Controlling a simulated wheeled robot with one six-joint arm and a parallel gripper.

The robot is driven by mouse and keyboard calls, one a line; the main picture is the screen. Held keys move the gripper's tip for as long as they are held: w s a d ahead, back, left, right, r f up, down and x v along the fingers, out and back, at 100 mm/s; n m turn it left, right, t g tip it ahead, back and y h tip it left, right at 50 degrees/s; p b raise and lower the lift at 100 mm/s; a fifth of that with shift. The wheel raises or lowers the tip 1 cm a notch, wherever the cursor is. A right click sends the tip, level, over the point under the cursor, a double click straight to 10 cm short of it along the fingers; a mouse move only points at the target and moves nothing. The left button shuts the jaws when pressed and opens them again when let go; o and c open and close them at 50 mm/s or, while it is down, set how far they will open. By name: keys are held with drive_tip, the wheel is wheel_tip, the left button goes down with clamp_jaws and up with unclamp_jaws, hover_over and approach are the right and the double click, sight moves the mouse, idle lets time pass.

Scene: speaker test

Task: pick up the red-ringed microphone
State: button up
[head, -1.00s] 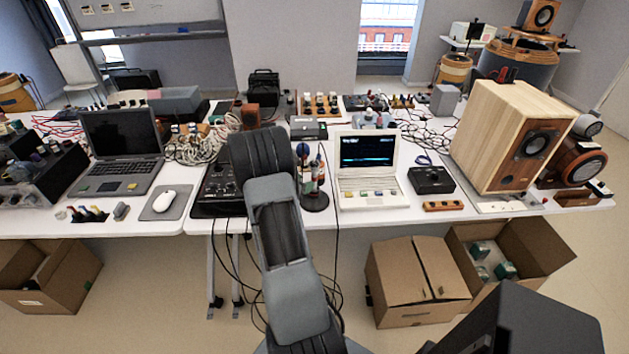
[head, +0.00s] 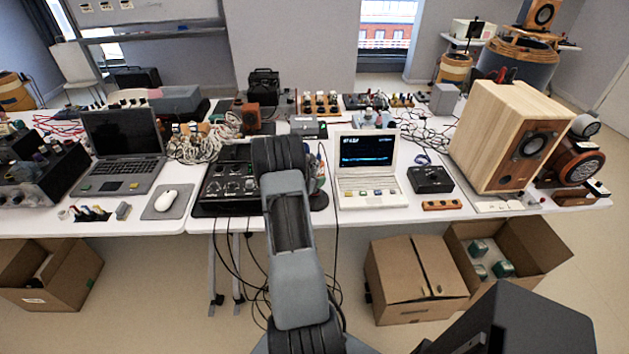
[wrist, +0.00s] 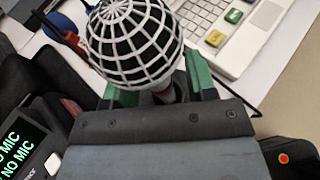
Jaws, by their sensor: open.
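In the wrist view a microphone with a round black-and-white mesh head (wrist: 135,40) stands large in front of my gripper (wrist: 162,84). My gripper's green fingers are apart, one on either side of the microphone's neck. A reddish band (wrist: 169,94) shows below the head; the rest of its body is hidden by my gripper. I cannot tell whether the fingers touch it. In the head view my arm hides the gripper and most of the microphone stand (head: 319,200).
A white laptop (head: 368,165) stands just right of the microphone stand; its keyboard shows in the wrist view (wrist: 220,20). A black mixer (head: 228,185) lies to the left. A wooden speaker (head: 490,135) stands further right.

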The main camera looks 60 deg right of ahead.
drive_tip(key=shift+c, duration=0.3)
clamp_jaws()
